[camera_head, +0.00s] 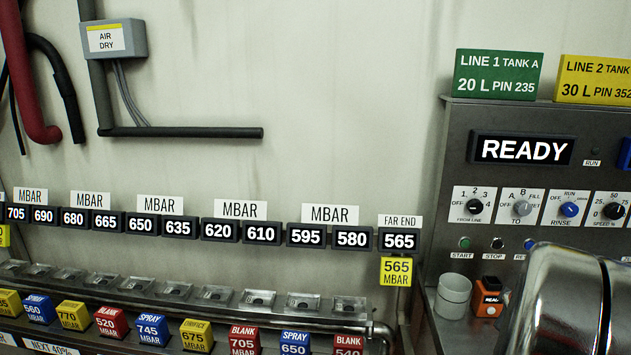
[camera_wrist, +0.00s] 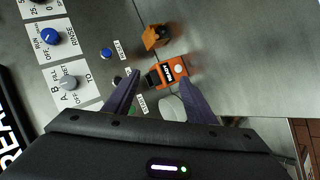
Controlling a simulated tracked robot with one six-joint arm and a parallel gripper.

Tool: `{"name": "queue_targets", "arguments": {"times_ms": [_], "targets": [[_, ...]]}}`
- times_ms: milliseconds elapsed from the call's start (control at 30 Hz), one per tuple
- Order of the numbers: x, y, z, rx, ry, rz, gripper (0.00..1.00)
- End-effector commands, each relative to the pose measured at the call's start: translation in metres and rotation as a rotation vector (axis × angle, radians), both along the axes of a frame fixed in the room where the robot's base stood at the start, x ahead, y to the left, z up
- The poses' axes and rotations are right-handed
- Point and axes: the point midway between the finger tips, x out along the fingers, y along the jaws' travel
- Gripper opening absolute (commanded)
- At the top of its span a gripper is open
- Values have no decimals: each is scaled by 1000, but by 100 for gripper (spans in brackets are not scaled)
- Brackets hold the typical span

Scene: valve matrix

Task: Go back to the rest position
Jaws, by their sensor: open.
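My gripper (camera_wrist: 160,82) is open in the wrist view, its two dark fingers spread apart. An orange block with a black label (camera_wrist: 172,72) shows between and just beyond the fingertips; I cannot tell the depth gap. The same orange block (camera_head: 488,298) stands on the metal ledge of the control panel in the head view, beside a white cup (camera_head: 453,295). The white cup (camera_wrist: 172,107) shows partly between the fingers in the wrist view. My gripper is not visible in the head view. Nothing is seen held.
The control panel (camera_head: 530,130) has a READY display (camera_head: 522,150), dials and buttons. A blue knob (camera_wrist: 50,36) is near the gripper's upper left in the wrist view. A row of coloured MBAR blocks (camera_head: 153,331) stands at the lower left. The pale wall (camera_head: 330,80) above is mostly bare.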

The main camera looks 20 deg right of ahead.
Motion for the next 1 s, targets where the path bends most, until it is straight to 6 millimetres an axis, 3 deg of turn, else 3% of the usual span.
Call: {"name": "queue_targets", "arguments": {"times_ms": [267, 500, 800, 1000], "targets": [[4, 101, -13, 332, -102, -252, 51], [7, 205, -17, 572, -140, -402, 51], [1, 325, -12, 780, -118, -461, 51], [-8, 393, -5, 865, -82, -412, 51]]}}
